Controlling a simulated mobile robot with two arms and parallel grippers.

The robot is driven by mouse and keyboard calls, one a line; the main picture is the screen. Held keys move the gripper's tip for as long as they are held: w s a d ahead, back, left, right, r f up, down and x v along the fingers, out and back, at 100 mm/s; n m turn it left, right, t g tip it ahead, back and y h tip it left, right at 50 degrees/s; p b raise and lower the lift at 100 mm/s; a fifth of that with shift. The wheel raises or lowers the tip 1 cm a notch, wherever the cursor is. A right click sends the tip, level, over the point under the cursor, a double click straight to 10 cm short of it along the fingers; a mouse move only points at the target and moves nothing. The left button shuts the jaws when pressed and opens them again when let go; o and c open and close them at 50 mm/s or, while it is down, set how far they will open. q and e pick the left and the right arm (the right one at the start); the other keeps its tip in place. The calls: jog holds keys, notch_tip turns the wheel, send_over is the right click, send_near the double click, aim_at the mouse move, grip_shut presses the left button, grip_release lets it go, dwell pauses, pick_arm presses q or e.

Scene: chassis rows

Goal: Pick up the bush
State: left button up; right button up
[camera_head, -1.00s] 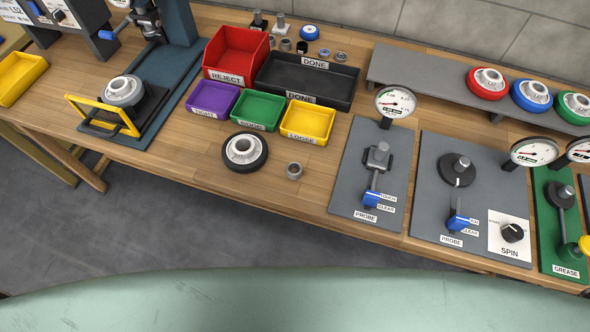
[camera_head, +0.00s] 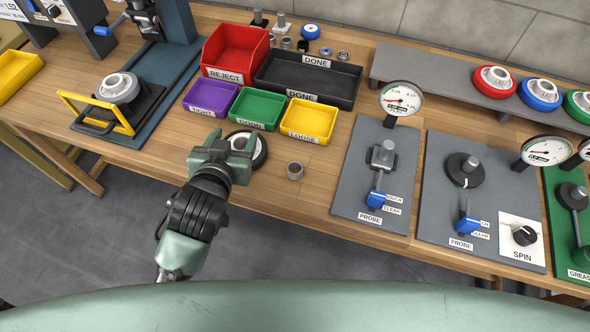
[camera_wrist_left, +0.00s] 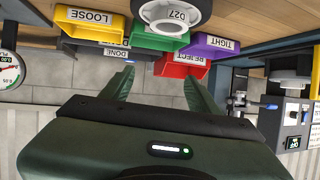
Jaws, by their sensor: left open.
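The bush (camera_head: 295,171) is a small grey metal ring standing on the bare wood near the bench's front edge. It is in the head view, right of the black-rimmed wheel (camera_head: 259,152). My left gripper (camera_head: 228,143) is open and empty, with its fingers directed toward the back of the bench. It is left of the bush and apart from it, and it covers part of the wheel. In the left wrist view the two open fingers (camera_wrist_left: 160,82) have nothing between them, and the bush does not show. My right gripper is not in view.
Purple (camera_head: 211,99), green (camera_head: 255,111) and yellow (camera_head: 308,121) bins stand behind the wheel and bush. A grey probe plate (camera_head: 350,190) with a dial gauge (camera_head: 401,98) is to the bush's right. Bare wood surrounds the bush.

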pick_arm(q)
jog(key=w+d+r+m+t+h, duration=0.25)
jog(key=d+r+h, duration=0.25)
jog(key=d+r, duration=0.4)
jog(key=w+d+r+m+t+h, duration=0.1)
jog(key=d+r+m+t+h, duration=0.5)
jog(key=r, duration=0.6)
jog(key=s+d+r+m+g+h, duration=0.1)
jog(key=s+d+m+g+h, duration=0.45)
jog(key=d+m+g, duration=0.4)
jog(key=s+d+r+m+g+h, duration=0.1)
jog(key=s+d+m+g+h, duration=0.4)
jog(key=s+d+m+g, duration=0.45)
jog(key=m+g+y, duration=0.2)
jog(key=g+y, duration=0.1)
jog(key=y, duration=2)
send_over(295, 165)
notch_tip(295, 165, down, 26)
jog(key=shift+h, duration=0.25)
jog(key=f+p, duration=0.1)
jog(key=f, duration=0.1)
jog(key=s+f, duration=0.1)
jog(key=f, duration=0.1)
jog(key=f+p, duration=0.1)
jog(key=f, duration=0.1)
jog(key=shift+s+f+p, duration=0.2)
jog(key=shift+s+p, duration=0.1)
jog(key=shift+f, duration=0.35)
grip_shut()
